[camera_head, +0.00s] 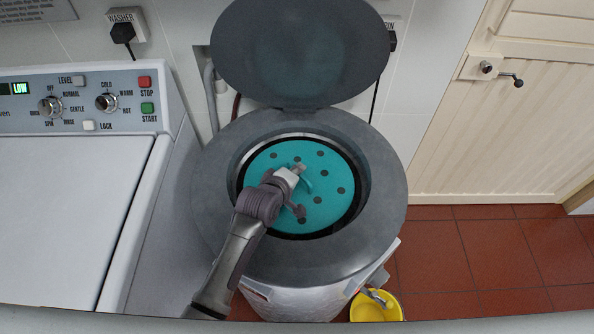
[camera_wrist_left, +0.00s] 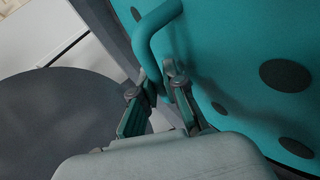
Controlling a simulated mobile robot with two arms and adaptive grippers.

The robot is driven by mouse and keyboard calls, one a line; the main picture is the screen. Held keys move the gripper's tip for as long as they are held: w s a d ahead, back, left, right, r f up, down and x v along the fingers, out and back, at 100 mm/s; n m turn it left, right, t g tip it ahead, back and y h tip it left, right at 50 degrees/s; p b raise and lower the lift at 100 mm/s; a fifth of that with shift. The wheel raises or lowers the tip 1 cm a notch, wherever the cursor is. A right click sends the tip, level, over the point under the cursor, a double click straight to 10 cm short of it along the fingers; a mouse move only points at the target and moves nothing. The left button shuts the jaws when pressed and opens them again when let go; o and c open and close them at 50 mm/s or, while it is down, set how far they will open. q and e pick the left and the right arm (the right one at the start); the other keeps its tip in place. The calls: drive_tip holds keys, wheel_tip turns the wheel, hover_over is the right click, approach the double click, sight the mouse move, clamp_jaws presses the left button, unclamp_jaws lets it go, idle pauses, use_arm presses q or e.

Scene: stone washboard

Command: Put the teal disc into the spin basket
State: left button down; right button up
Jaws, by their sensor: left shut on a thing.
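The teal disc (camera_head: 325,195), dotted with several dark holes, sits within the round opening of the spin basket machine (camera_head: 375,245), inside its dark inner rim. It looks roughly level there; how deep it rests I cannot tell. My left gripper (camera_head: 300,178) is over the disc and shut on its teal loop handle. In the left wrist view the fingers (camera_wrist_left: 160,95) close around the handle (camera_wrist_left: 152,45), with the disc (camera_wrist_left: 235,60) behind. The arm hides the disc's lower left part. The basket's interior below the disc is hidden. My right gripper is not in view.
The machine's round grey lid (camera_head: 298,50) stands open behind the opening. A white washer (camera_head: 70,210) with a control panel is close on the left. A yellow bowl (camera_head: 376,308) is on the red tiled floor at front right. A cream door (camera_head: 510,120) is at right.

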use_arm(q)
drive_tip(key=shift+r, duration=0.1)
drive_tip(key=c, duration=1.2)
unclamp_jaws()
drive_tip(key=shift+o, duration=0.2)
